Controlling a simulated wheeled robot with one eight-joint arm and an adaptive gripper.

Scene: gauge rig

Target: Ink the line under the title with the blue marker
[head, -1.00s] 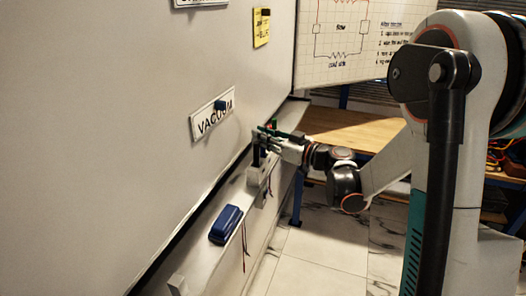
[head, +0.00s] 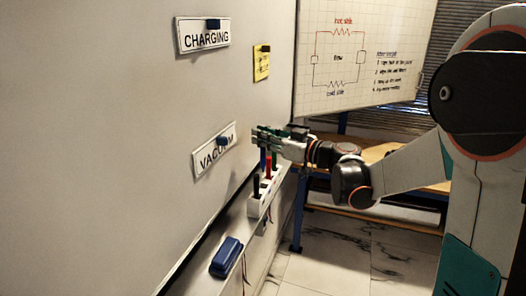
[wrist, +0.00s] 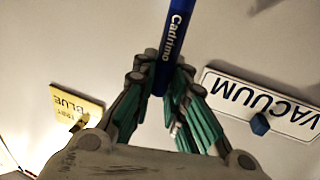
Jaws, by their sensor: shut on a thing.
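My gripper (head: 268,140) is in front of the whiteboard (head: 110,110), above the marker holder. In the wrist view its green-padded fingers (wrist: 172,92) are shut on the blue marker (wrist: 178,35), which reads "Cadrimo". A short blue length of the marker (head: 263,158) shows below the fingers in the head view. A "CHARGING" title plate (head: 205,38) is high on the board and a tilted "VACUUM" plate (head: 212,155) is lower, left of my gripper. The "VACUUM" plate also shows in the wrist view (wrist: 255,100). I see no drawn line under either plate.
A white holder (head: 260,203) on the board's ledge carries black (head: 256,187), red (head: 268,168) and green markers. A blue eraser (head: 226,257) lies on the ledge. A yellow note (head: 261,63) reading "BLUE" is on the board. A gridded board (head: 365,45) stands behind.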

